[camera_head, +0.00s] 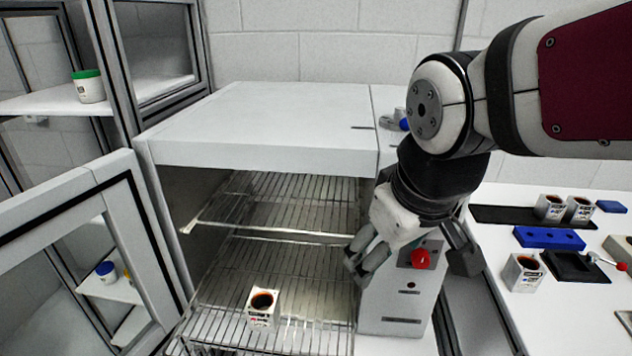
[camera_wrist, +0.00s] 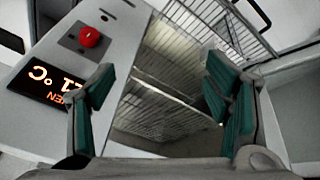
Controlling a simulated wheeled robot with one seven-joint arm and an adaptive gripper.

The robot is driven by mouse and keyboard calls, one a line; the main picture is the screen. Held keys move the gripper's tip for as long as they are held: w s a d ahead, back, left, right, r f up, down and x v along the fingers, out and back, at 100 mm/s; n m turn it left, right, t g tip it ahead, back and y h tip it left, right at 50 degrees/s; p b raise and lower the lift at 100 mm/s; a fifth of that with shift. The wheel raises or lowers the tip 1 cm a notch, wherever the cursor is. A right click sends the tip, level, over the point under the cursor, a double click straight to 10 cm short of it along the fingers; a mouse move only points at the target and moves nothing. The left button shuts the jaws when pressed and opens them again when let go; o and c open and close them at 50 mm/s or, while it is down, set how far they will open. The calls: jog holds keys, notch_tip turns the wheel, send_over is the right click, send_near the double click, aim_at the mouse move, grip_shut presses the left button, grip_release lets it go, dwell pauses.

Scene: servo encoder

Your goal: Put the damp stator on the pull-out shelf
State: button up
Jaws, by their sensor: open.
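A white, box-like stator (camera_head: 263,308) with a dark, copper-rimmed bore stands upright on the lower wire shelf (camera_head: 215,322), which sticks out of the open oven's front. Similar stators stand on the right bench: one near the front (camera_head: 524,272) and two at the back (camera_head: 550,207) (camera_head: 579,209). I cannot tell by look which is damp. My gripper (camera_head: 408,265) is open and empty in front of the oven's control panel, right of the shelf and apart from the stator. In the wrist view the green-padded fingers (camera_wrist: 160,108) are spread, with wire racks (camera_wrist: 165,85) beyond.
The oven (camera_head: 260,125) has a red knob (camera_head: 421,259), also seen in the wrist view (camera_wrist: 90,37) beside a lit display (camera_wrist: 48,85). An upper rack (camera_head: 285,200) is inside. The open door (camera_head: 75,200) stands left. A blue block (camera_head: 549,238) and black tray (camera_head: 575,266) lie right.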

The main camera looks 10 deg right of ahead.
jog(key=s+d+r+m, duration=0.1)
jog(key=s+r+m, duration=0.1)
jog(key=s, duration=0.4)
jog(key=shift+d+m+t, duration=0.3)
jog(key=shift+m, duration=0.3)
jog(key=shift+r, duration=0.1)
jog(key=shift+c, duration=0.5)
